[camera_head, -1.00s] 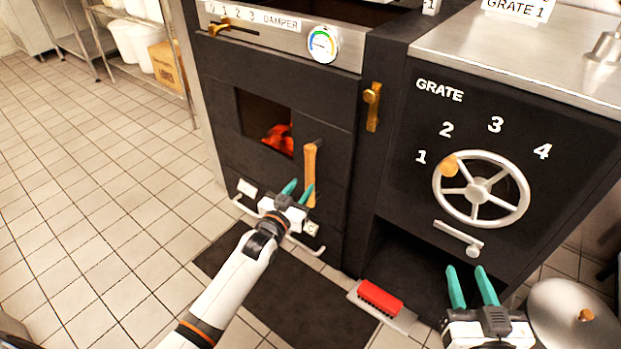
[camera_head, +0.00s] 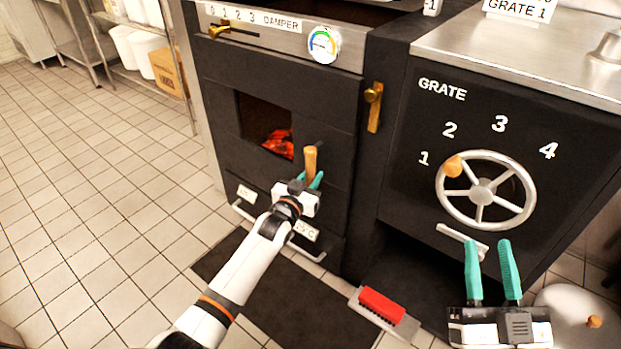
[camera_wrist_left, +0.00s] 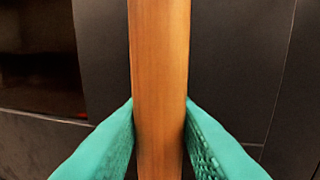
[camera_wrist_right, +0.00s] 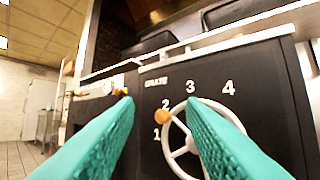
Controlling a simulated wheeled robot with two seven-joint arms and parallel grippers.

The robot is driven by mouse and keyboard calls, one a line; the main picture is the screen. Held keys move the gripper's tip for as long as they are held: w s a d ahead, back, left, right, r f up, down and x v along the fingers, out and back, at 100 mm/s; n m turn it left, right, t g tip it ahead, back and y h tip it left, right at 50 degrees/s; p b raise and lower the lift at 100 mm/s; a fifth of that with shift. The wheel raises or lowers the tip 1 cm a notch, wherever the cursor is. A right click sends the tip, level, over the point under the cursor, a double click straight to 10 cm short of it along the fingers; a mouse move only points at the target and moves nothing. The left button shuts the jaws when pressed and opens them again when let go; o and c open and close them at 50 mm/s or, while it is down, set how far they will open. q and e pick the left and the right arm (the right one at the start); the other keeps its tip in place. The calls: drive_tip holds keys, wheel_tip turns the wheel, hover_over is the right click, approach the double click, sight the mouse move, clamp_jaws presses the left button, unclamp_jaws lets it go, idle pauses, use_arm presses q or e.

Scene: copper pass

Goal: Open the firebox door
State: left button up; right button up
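The firebox door (camera_head: 225,120) is a dark panel with a small window (camera_head: 266,125) showing glowing embers. It looks shut, flush with the stove front. Its upright wooden handle (camera_head: 310,160) stands at the door's right side. My left gripper (camera_head: 309,179) is at the lower part of this handle. In the left wrist view the teal fingers (camera_wrist_left: 160,125) lie on both sides of the wooden handle (camera_wrist_left: 160,60) and appear to press its edges. My right gripper (camera_head: 493,258) is open and empty in front of the grate unit; its fingers also show in the right wrist view (camera_wrist_right: 160,115).
A brass latch (camera_head: 374,107) is on the frame right of the door. The grate wheel (camera_head: 486,192) is further right. A metal rail (camera_head: 300,248) runs below the door. Tiled floor at left is clear.

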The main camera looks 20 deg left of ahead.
use_arm(q)
clamp_jaws()
